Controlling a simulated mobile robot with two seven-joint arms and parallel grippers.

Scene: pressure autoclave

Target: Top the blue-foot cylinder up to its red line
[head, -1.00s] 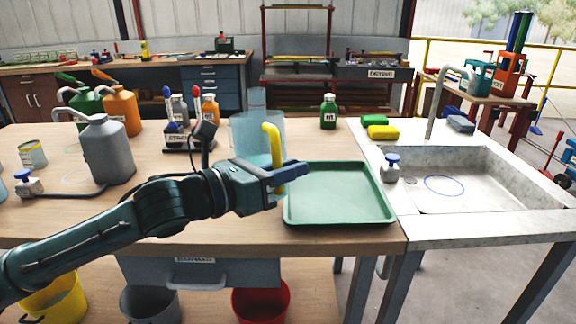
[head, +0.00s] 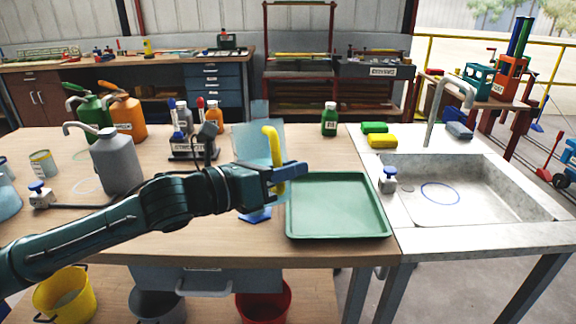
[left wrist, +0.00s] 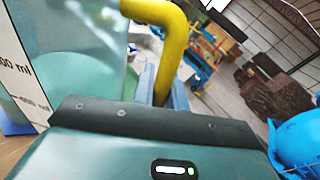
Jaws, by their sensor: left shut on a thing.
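My left gripper (head: 290,178) is shut on the yellow handle (head: 274,150) of a clear, bluish jug (head: 248,145), above the bench left of the green tray. The jug looks slightly tilted. The top of a tall clear cylinder (head: 259,108) shows behind it, and a blue foot (head: 256,215) shows below my gripper. The jug and gripper hide most of the cylinder, including its red line and liquid level. In the left wrist view the yellow handle (left wrist: 170,45) stands beside a clear wall with a partly visible ml scale (left wrist: 20,75). I see no stream of liquid. My right gripper is out of view.
An empty green tray (head: 338,205) lies right of my gripper, beside the sink (head: 470,190). A grey spouted can (head: 117,160) and a labelled bottle rack (head: 192,150) stand to the left. A green bottle (head: 329,118) stands behind the tray.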

